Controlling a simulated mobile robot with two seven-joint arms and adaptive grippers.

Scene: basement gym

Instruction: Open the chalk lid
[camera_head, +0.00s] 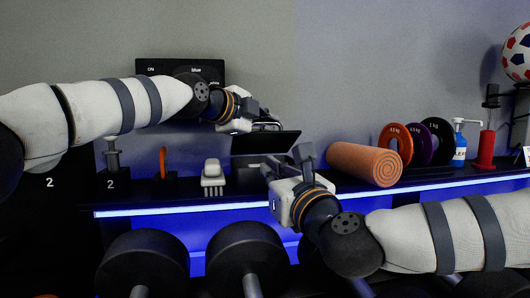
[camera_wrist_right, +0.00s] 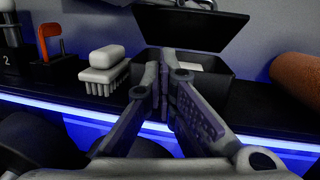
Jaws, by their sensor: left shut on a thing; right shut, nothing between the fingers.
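The chalk box (camera_head: 247,161) is a dark box on the shelf, partly hidden by my right gripper. Its black lid (camera_head: 266,142) is raised and tilted above it. In the right wrist view the lid (camera_wrist_right: 190,28) stands clear above the box (camera_wrist_right: 218,90), and a pale block of chalk (camera_wrist_right: 188,63) shows inside. My left gripper (camera_head: 268,124) is shut on the lid at its upper back edge; the fingertips are partly hidden. My right gripper (camera_head: 287,162) is shut and empty in front of the box. Its fingers (camera_wrist_right: 164,70) cover part of the box front.
A white brush (camera_head: 213,174) lies left of the box. Large dumbbells (camera_head: 245,252) sit below the blue-lit shelf edge (camera_head: 180,208).

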